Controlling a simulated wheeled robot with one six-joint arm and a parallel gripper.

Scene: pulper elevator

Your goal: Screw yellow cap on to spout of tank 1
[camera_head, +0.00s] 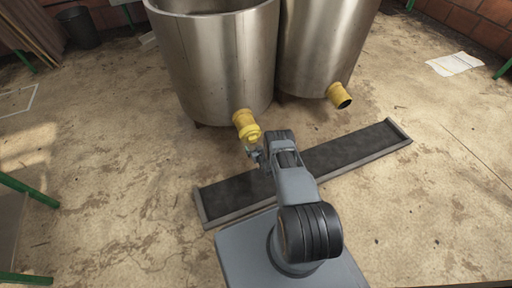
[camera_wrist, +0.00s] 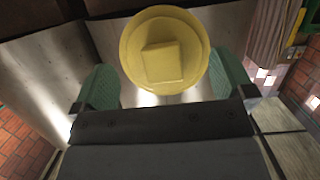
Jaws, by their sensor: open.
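A yellow cap (camera_head: 251,134) with a square knob sits at the end of the yellow spout (camera_head: 241,117) of the left metal tank (camera_head: 222,65). Whether it is fully seated cannot be told. In the wrist view the round cap (camera_wrist: 165,62) faces me, upper middle, with its knob in the centre. My gripper (camera_head: 256,152) is just in front of the cap. In the wrist view the green fingers of my gripper (camera_wrist: 165,86) are spread on either side, apart from the knob. No tank number is visible.
A second metal tank (camera_head: 322,45) stands to the right, its yellow spout (camera_head: 339,95) open-ended. A long dark grate (camera_head: 350,151) with a raised rim lies on the floor below the arm. Green-legged furniture (camera_head: 28,192) is at the left. The floor right of the grate is clear.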

